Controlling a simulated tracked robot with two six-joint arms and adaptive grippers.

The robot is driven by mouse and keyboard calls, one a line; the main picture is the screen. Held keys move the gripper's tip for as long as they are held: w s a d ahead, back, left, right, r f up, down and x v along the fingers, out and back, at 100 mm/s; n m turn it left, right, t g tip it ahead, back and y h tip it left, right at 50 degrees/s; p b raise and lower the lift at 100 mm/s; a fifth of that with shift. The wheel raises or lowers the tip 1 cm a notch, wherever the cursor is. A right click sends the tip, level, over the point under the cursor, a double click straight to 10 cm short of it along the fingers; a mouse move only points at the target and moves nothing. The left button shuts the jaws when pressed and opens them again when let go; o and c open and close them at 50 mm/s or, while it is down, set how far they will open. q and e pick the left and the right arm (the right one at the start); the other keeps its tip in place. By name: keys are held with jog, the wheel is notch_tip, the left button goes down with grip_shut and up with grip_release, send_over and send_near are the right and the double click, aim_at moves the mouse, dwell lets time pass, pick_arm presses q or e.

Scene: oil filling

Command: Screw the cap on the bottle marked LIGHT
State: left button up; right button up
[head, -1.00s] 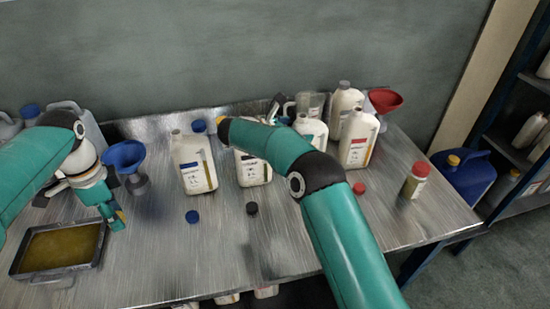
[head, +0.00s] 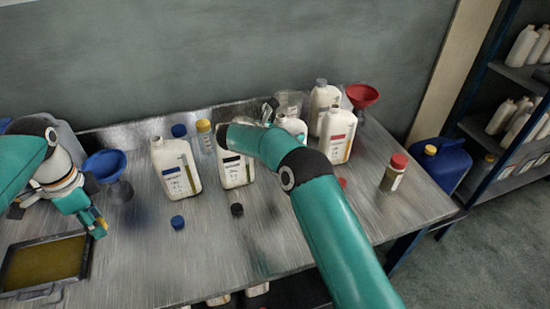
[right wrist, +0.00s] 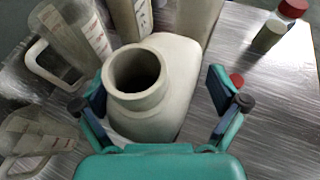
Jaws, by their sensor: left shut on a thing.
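In the head view a white bottle with a blue label (head: 176,170), one with a black label (head: 236,170), one with a red label (head: 336,135) and a partly hidden one (head: 293,126) stand on the bench. I cannot read LIGHT on any. Loose caps lie in front: blue (head: 178,222), black (head: 237,210) and red (head: 342,183), partly behind my right arm. My left gripper (head: 97,226) is shut beside the tray; yellow shows at its tip, but what it holds is unclear. My right gripper (right wrist: 160,104) is open, its fingers either side of an uncapped bottle (right wrist: 178,62).
A metal tray of oil (head: 45,291) lies at front left. A blue funnel (head: 104,165), a yellow-capped jar (head: 205,138), a red funnel (head: 362,95) and a red-capped jar (head: 393,175) stand around. Clear jugs (right wrist: 70,35) crowd the bottle's left. The bench's front middle is clear.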

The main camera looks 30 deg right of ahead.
aim_at(285, 121)
jog(key=shift+r, duration=0.1)
jog(key=c, duration=1.4)
jog(key=shift+r, duration=0.15)
jog(key=shift+c, duration=0.2)
pick_arm(q)
jog(key=shift+f, duration=0.25)
pick_arm(e)
jog(key=shift+r, duration=1.5)
pick_arm(q)
jog(key=shift+r+p, duration=0.35)
jog(key=shift+r, duration=0.2)
pick_arm(e)
notch_tip(285, 121, up, 14)
jog(key=shift+f, duration=0.1)
pick_arm(q)
jog(key=shift+r+p, duration=0.6)
pick_arm(e)
jog(key=shift+r, duration=1.4)
jog(key=shift+s, duration=0.1)
